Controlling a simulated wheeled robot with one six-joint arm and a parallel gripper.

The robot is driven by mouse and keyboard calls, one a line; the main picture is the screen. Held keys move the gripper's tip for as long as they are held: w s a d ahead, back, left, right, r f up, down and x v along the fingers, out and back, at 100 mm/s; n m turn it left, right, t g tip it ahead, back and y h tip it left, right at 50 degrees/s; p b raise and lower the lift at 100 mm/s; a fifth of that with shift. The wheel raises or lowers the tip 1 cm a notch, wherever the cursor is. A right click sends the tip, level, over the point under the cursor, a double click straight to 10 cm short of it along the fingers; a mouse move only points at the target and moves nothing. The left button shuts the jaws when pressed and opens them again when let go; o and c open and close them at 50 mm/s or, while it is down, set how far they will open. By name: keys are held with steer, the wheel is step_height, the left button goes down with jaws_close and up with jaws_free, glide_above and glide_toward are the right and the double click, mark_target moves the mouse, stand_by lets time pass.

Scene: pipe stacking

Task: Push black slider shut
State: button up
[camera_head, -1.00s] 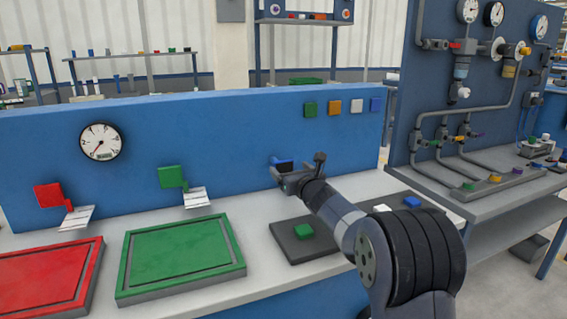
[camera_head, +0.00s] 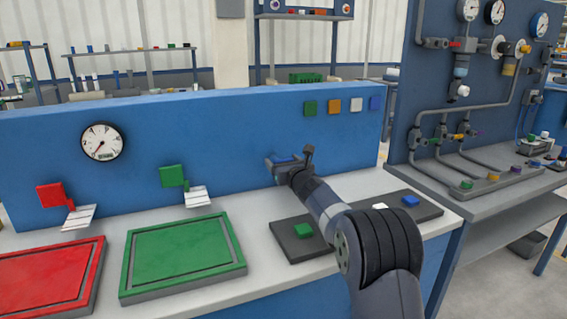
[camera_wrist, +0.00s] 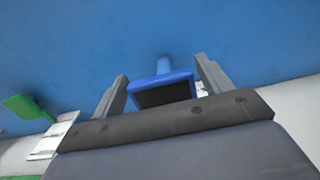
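A blue-rimmed piece with a black face (camera_wrist: 163,92) shows in the wrist view, on a blue stem from the blue wall panel; I cannot tell whether it is the black slider. My gripper (camera_wrist: 160,68) is open, with one finger on each side of this piece. The right finger is very close to it; whether it touches is unclear. In the head view my gripper (camera_head: 287,161) is at the blue panel (camera_head: 240,135), and a bit of blue shows at its tip. The rest of the piece is hidden there. No other clear black slider shows.
A dark base (camera_head: 285,232) with green, white and blue blocks lies on the bench below my arm. A green tray (camera_head: 185,255) and a red tray (camera_head: 45,280) lie to the left. A gauge (camera_head: 102,142) and several coloured squares are on the panel.

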steer(key=c, duration=1.1)
steer(key=shift+w+a+r+p, duration=0.15)
steer(key=shift+w+a+p, duration=0.05)
steer(key=shift+w+p, duration=0.25)
steer(key=shift+p+x, duration=0.8)
steer(key=shift+x, duration=0.15)
steer(key=shift+w+a+p, duration=0.25)
steer(key=shift+w+p, duration=0.05)
steer(key=shift+w, duration=0.3)
steer(key=o, duration=1.4)
steer(key=shift+c, duration=0.2)
steer(key=shift+s+f, duration=0.1)
steer(key=shift+f, duration=0.1)
